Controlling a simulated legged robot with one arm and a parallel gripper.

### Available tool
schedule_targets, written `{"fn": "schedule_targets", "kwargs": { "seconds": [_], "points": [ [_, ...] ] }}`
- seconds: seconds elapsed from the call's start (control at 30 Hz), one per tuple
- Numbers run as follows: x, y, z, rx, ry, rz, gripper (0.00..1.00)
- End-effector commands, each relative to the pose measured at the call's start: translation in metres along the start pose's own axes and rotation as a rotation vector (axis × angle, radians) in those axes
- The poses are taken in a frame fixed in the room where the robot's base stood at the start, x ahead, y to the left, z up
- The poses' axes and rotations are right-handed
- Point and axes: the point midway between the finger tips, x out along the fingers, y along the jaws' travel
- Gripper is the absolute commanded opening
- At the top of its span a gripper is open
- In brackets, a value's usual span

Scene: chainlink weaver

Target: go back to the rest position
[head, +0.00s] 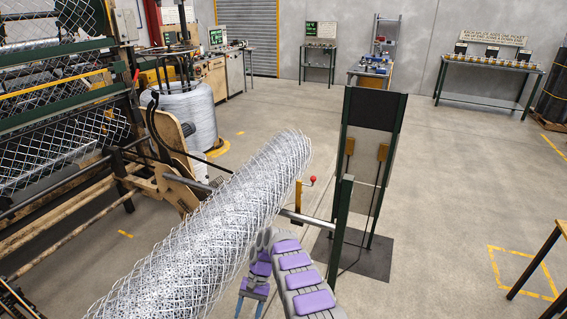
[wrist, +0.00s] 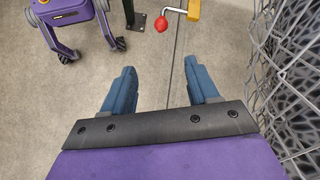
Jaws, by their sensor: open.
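My gripper (wrist: 161,84) is open in the wrist view. Its two blue fingers stand wide apart over bare floor, with nothing between them. A red ball knob (wrist: 160,24) on a bent rod sits beyond the fingertips, apart from them. In the head view, my purple and grey arm reaches up from the bottom middle beside a large roll of chain-link mesh (head: 215,215).
The mesh roll (wrist: 297,75) is close on the right in the wrist view. The red knob (head: 312,179) and yellow handle (head: 298,196) stand near a dark green post (head: 341,225). The weaving machine (head: 60,100) fills the left. Open floor (head: 440,200) lies right.

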Motion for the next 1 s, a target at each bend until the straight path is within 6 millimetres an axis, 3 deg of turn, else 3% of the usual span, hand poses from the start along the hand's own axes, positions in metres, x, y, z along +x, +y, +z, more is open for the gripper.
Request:
{"fn": "schedule_targets", "kwargs": {
  "seconds": [0.1, 0.5, 0.8, 1.0],
  "points": [
    [-0.038, 0.001, 0.015, 0.007, 0.036, 0.004, 0.59],
    [-0.135, 0.019, 0.086, 0.028, 0.135, 0.035, 0.59],
    [-0.187, 0.040, 0.156, 0.039, 0.207, 0.062, 0.59],
    [-0.209, 0.057, 0.209, 0.043, 0.249, 0.084, 0.59]
  ]
}}
